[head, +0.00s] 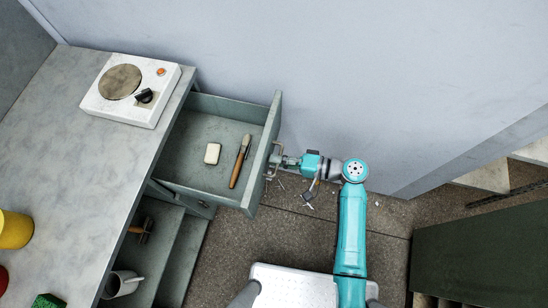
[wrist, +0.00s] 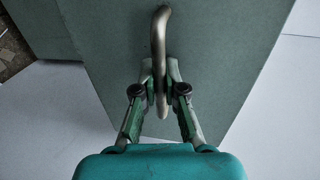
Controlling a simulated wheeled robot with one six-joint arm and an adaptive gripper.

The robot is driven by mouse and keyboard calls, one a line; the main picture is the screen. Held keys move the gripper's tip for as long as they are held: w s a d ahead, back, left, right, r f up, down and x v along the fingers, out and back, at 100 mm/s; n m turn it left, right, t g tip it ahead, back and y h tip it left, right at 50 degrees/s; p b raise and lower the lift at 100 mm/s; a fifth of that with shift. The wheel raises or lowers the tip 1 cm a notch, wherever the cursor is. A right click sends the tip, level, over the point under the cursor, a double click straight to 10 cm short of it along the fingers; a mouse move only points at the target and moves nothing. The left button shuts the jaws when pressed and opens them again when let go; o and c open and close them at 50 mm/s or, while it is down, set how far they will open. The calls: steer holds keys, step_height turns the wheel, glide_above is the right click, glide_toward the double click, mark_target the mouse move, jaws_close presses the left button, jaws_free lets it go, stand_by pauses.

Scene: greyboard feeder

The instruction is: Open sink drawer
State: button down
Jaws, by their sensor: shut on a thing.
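The sink drawer (head: 203,181) is pulled out from the counter toward the right in the head view. A white block and a wooden-handled brush lie in it. Its front panel also fills much of the wrist view (wrist: 226,60). The drawer's curved metal handle (wrist: 159,38) stands between the fingers in the wrist view. My gripper (wrist: 161,88) is shut on this handle. In the head view my gripper (head: 276,162) is at the outer face of the drawer front, and the handle is small there.
A hot plate (head: 130,88) stands on the grey counter (head: 70,125). Below the drawer is an open shelf with a mug (head: 121,284). A yellow cup (head: 14,230) is at the left edge. A pale wall (head: 330,60) runs close behind the drawer. Small debris (head: 308,206) lies on the floor.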

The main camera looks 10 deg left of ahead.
steer(key=c, duration=1.2)
jaws_free()
steer(key=v, duration=1.2)
